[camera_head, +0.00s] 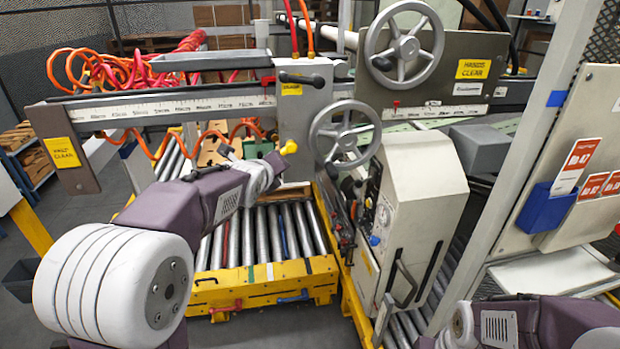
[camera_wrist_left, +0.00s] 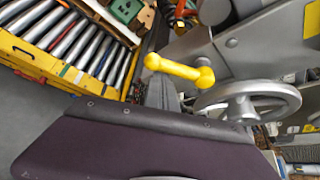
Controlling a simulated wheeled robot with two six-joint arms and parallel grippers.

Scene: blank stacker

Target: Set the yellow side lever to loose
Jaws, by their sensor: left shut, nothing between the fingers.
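The yellow side lever (camera_head: 289,147) shows in the head view as a small yellow handle with a rounded knob, beside the grey carriage housing (camera_head: 305,115). In the left wrist view the yellow lever (camera_wrist_left: 180,68) lies nearly level, its round knob to the left and its other end at a pivot on the right. My left gripper (camera_head: 274,162) is shut and empty just below and left of the lever in the head view; whether it touches the lever cannot be told. My right gripper is out of view.
Handwheels (camera_head: 345,133) (camera_head: 403,47) stand right of the lever; one also shows in the left wrist view (camera_wrist_left: 247,100). A yellow-framed roller conveyor (camera_head: 262,285) lies below. A scale beam (camera_head: 170,106) crosses on the left. A grey-white control box (camera_head: 425,165) stands right.

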